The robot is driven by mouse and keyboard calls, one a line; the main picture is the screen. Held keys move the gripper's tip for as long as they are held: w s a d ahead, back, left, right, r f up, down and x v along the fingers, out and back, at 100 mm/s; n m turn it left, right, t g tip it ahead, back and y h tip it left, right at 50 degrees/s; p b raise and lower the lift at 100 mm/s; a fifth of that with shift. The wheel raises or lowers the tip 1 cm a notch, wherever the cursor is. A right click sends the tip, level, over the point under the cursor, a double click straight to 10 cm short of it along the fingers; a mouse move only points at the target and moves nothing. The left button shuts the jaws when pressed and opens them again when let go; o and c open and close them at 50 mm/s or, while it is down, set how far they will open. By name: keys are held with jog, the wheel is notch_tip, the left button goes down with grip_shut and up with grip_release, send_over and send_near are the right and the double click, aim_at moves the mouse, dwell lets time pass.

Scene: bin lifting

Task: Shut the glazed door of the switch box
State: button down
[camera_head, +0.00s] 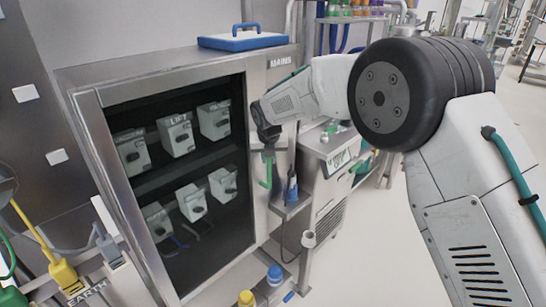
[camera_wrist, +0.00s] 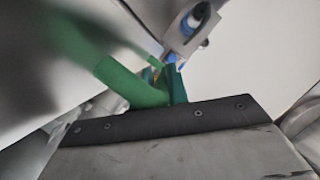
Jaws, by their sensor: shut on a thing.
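The switch box (camera_head: 273,95) is a steel cabinet marked MAINS, on the left of the head view. Its glazed door (camera_head: 205,255) has a steel frame round a dark pane, with several grey switches showing behind it. The door lies close across the front; I cannot tell whether a small gap is left. A green handle (camera_head: 267,172) hangs at the door's right side. My gripper (camera_head: 267,140) is shut on this handle from above. In the wrist view the green handle (camera_wrist: 125,82) runs into my gripper (camera_wrist: 165,88), and the exact grip is partly hidden.
A blue-and-white case (camera_head: 243,41) lies on top of the box. A steel unit (camera_head: 325,190) stands just right of it. Yellow and grey plugs (camera_head: 64,275) are at the lower left. Bare floor (camera_head: 385,255) lies to the right, under my arm.

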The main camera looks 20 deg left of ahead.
jog(key=shift+a+r, duration=0.15)
jog(key=shift+a, duration=0.3)
jog(key=c, duration=1.4)
grip_release()
jog(key=shift+a, duration=0.15)
jog(key=shift+o, duration=0.2)
jog(key=shift+d, duration=0.35)
jog(key=v, duration=0.7)
jog(key=shift+r, duration=0.25)
jog(key=shift+s+d, duration=0.1)
